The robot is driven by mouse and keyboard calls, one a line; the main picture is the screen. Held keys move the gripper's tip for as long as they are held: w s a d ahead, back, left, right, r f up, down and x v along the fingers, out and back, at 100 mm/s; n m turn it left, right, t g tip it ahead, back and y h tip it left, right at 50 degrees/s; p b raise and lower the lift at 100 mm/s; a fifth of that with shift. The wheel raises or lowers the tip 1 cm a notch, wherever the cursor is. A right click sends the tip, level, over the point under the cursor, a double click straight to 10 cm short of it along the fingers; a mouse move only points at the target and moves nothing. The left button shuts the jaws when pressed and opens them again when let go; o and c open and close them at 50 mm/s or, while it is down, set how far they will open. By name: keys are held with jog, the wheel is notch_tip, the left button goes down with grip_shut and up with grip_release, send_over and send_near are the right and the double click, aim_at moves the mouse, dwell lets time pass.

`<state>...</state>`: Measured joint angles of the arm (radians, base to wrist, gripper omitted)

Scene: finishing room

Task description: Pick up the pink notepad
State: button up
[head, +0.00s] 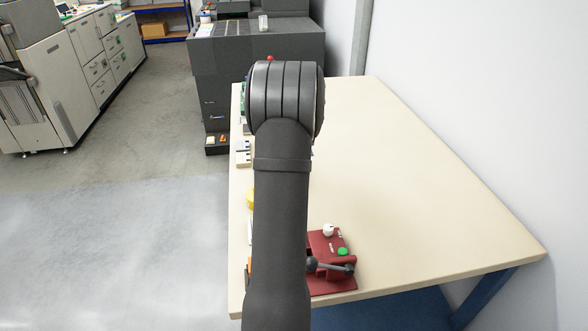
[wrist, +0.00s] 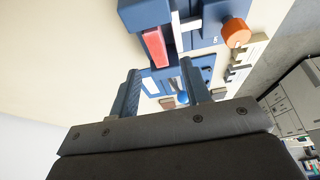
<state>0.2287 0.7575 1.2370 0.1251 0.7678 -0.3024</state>
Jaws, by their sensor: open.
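My gripper (wrist: 160,72) shows in the wrist view with its two fingers apart and nothing between them; the table surface and fixtures show beyond. I cannot make out a pink notepad for certain in either view. A red-pink oblong piece (wrist: 155,47) sits against a blue fixture (wrist: 145,14) ahead of the fingers in the wrist view; I cannot tell whether it is a notepad. In the head view my arm hides my gripper and the middle of the table's left side.
The cream table (head: 400,190) is clear on its right side. A red fixture with a lever (head: 330,278) stands near its front edge. An orange knob (wrist: 236,32) shows in the wrist view. A dark grey machine (head: 225,60) stands beyond the table, and a wall runs along the right.

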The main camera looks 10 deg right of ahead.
jog(key=x, duration=0.5)
jog(key=shift+s+d+f, duration=0.15)
grip_shut()
